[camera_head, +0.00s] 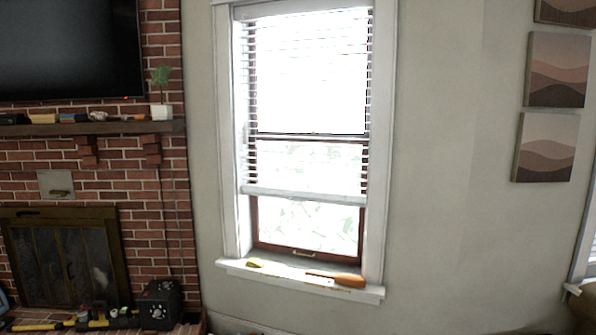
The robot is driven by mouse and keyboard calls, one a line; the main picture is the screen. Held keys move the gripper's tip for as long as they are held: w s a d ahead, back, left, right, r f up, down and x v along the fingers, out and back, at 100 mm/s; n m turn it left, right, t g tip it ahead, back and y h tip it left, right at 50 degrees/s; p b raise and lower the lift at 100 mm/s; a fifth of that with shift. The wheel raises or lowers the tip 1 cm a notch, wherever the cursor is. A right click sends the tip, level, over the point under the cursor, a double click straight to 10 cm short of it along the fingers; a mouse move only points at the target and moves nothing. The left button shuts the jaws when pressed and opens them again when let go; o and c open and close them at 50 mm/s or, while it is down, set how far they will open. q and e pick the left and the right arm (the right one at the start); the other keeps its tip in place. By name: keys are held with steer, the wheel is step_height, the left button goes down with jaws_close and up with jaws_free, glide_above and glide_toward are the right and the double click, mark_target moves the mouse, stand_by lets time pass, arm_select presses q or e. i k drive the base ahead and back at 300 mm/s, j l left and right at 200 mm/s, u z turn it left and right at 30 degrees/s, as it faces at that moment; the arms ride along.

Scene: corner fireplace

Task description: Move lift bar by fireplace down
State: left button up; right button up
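A window (308,160) stands to the right of the brick fireplace (65,255). White blinds hang in it, and their white bottom bar (305,195) sits level across the lower part of the window, above the brown lower sash. Bare bright glass shows below the bar. A small handle (303,253) is on the sash's bottom rail. Neither of my grippers is in view, and nothing is seen touching the bar.
On the white sill (310,284) lie an orange-handled tool (340,279) and a small yellow item (255,263). A black box (160,304) and yellow-black tools (98,319) sit on the hearth at lower left. The wall right of the window is clear up to the pictures (545,147).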

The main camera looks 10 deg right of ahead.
mark_target(289, 197)
steer(key=i+l, duration=0.15)
steer(key=i, duration=0.35)
steer(key=i+l, duration=0.1)
steer(key=i, duration=0.45)
steer(key=i+l+z, duration=0.1)
steer(key=i, duration=0.4)
